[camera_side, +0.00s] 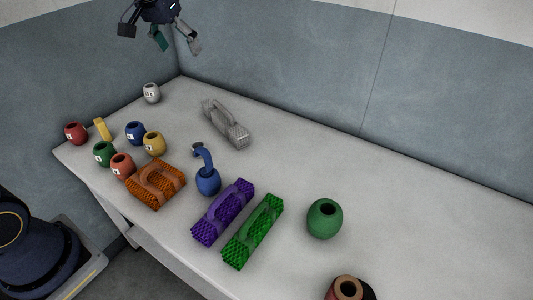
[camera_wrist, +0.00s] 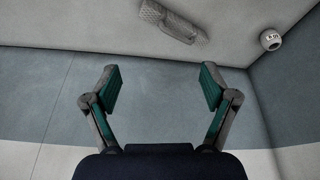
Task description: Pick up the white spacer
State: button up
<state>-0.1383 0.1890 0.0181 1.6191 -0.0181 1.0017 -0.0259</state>
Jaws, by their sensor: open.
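The white spacer (camera_side: 151,93), a small barrel shape with a hole in its top and a dark-marked label, stands upright at the far left corner of the table. It also shows at the upper right of the wrist view (camera_wrist: 270,41). My gripper (camera_side: 160,36) is high above the back corner of the table, clear of the spacer. In the wrist view my gripper (camera_wrist: 158,80) has its two green-padded fingers wide apart, with only wall between them.
A white textured block with a handle (camera_side: 225,123) lies near the spacer. Small labelled barrels, including a blue one (camera_side: 135,132), a yellow bar (camera_side: 102,129), and orange (camera_side: 156,186), purple (camera_side: 223,212) and green (camera_side: 253,231) blocks stand nearer. Walls (camera_side: 290,70) close off the back corner.

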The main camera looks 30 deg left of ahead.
jog(key=w+a+f+n+g, duration=0.1)
jog(key=w+a+f, duration=0.2)
jog(key=f, duration=0.4)
jog(key=w+a+f+g, duration=0.1)
jog(key=w+a+f, duration=0.2)
jog(key=f, duration=0.4)
jog(key=g, duration=0.2)
send_over(198, 145)
jog(key=s+d, duration=0.1)
notch_tip(198, 145, down, 8)
notch_tip(198, 145, down, 10)
jog(key=shift+s+d+f, duration=0.1)
jog(key=shift+d+f, duration=0.1)
jog(key=shift+f, duration=2.7)
jog(key=shift+c, duration=0.3)
jog(key=c, duration=1.2)
